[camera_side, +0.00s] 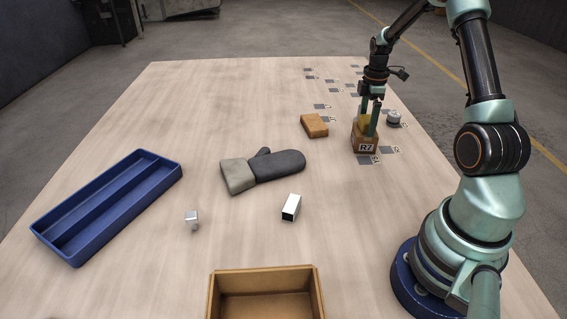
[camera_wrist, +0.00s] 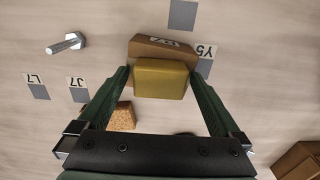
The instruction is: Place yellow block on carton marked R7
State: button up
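The yellow block (camera_wrist: 161,79) lies on top of the brown carton marked R7 (camera_side: 367,142). In the side view the block (camera_side: 364,121) shows partly between my fingers. In the wrist view the carton (camera_wrist: 150,46) shows just beyond the block, with its label reading upside down. My gripper (camera_side: 369,124) points down over the carton with a finger on either side of the block. In the wrist view my gripper (camera_wrist: 162,70) looks open, with narrow gaps beside the block. The block's underside is hidden.
An orange-brown sponge-like block (camera_side: 314,125) lies left of the carton, and a grey metal piece (camera_side: 393,117) right of it. Grey marked squares (camera_side: 389,150) surround it.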

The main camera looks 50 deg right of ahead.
aim_at(368, 119)
jog(key=shift+r, duration=0.1)
notch_tip(368, 119, up, 11)
jog(key=w+a+r+m, duration=0.1)
jog(key=w+a+r, duration=0.1)
jog(key=a+r, duration=0.4)
jog(key=s+a+m+t, duration=0.2)
jog(key=s+a+m, duration=0.2)
jog(key=a, duration=0.8)
jog(key=s+a+r+m+t, duration=0.1)
jog(key=s+a+m+t, duration=0.2)
jog(key=a, duration=1)
jog(key=shift+s+r+m+t, duration=0.2)
jog(key=shift+s+m+t, duration=0.1)
jog(key=shift+s+m, duration=0.25)
